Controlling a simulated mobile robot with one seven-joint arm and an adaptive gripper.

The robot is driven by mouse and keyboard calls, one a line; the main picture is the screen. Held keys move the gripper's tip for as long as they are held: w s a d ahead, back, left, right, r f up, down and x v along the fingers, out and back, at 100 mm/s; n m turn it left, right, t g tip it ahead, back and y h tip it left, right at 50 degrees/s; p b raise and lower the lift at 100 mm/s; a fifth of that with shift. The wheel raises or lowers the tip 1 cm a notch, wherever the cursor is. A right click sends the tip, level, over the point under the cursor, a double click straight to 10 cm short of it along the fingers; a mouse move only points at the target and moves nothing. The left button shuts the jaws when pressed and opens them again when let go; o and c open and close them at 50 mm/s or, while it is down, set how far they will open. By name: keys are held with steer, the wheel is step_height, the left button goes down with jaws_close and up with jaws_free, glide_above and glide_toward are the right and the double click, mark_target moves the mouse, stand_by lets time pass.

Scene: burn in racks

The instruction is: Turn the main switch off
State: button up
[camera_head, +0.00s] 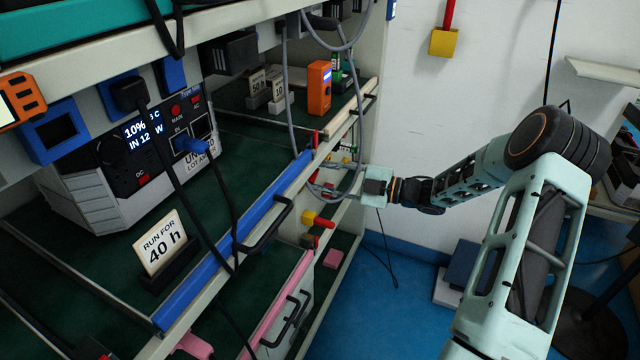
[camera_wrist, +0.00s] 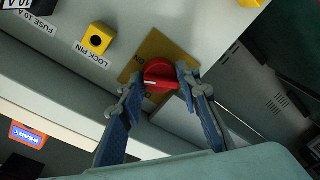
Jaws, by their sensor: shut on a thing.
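The main switch is a red rotary knob (camera_wrist: 161,74) on a yellow plate (camera_wrist: 152,46), seen in the wrist view on a pale panel. A short white mark shows on the left part of the knob.
A yellow lock pin piece (camera_wrist: 97,39) with a dark hole sits left of the knob. An orange device reading READY (camera_wrist: 27,135) is lower left. In the head view, cables hang around the rack end, and a "RUN FOR 40 h" card (camera_head: 161,243) stands on a shelf. Blue floor lies below my arm.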

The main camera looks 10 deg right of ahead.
steer(key=n+b, duration=0.7)
steer(key=shift+t+h, duration=0.3)
steer(key=shift+h, duration=0.1)
steer(key=shift+r+n+b, duration=0.15)
steer(key=shift+n+b, duration=0.6)
steer(key=shift+n, duration=0.35)
steer(key=shift+r+n, duration=0.15)
steer(key=shift+n, duration=1.05)
steer(key=o, duration=1.2)
steer(key=shift+c, duration=0.2)
steer(key=shift+s, duration=0.1)
